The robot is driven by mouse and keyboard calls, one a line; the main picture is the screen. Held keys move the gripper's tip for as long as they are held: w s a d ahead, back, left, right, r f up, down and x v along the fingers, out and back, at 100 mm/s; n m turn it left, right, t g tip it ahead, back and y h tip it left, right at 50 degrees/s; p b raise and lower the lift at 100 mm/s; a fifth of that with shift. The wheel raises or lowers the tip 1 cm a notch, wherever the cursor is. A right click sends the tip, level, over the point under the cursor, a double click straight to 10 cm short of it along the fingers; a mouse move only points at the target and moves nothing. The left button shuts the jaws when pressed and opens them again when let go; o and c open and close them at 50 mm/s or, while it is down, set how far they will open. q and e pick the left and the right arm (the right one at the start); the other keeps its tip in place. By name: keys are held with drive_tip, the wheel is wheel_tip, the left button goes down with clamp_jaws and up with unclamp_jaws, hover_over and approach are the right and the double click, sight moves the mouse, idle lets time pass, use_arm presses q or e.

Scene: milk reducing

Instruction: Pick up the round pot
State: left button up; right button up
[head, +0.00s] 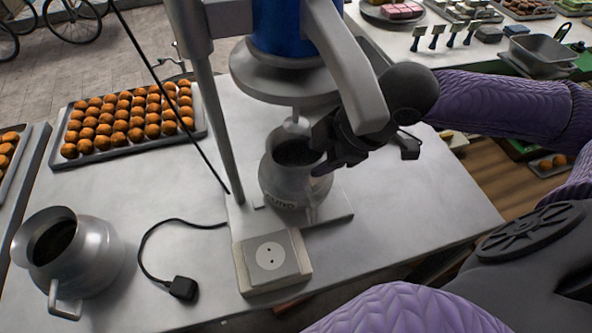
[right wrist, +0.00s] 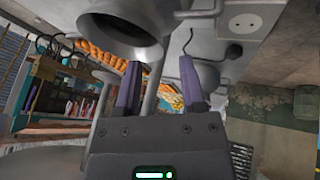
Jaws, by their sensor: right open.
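A round metal pot (head: 285,180) with a dark open mouth stands upright on the base of a stand machine, below its blue-topped head. My left gripper is out of view.
The machine's post (head: 212,130) and overhanging head (head: 285,80) crowd the pot. A socket box (head: 250,284) is in front, with a cable and plug (head: 183,288) to its left. A tray of orange balls (head: 104,152) lies behind.

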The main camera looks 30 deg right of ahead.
sight(305, 167)
drive_tip(key=x, duration=0.5)
drive_tip(key=shift+b, duration=0.3)
clamp_jaws()
idle(1.0)
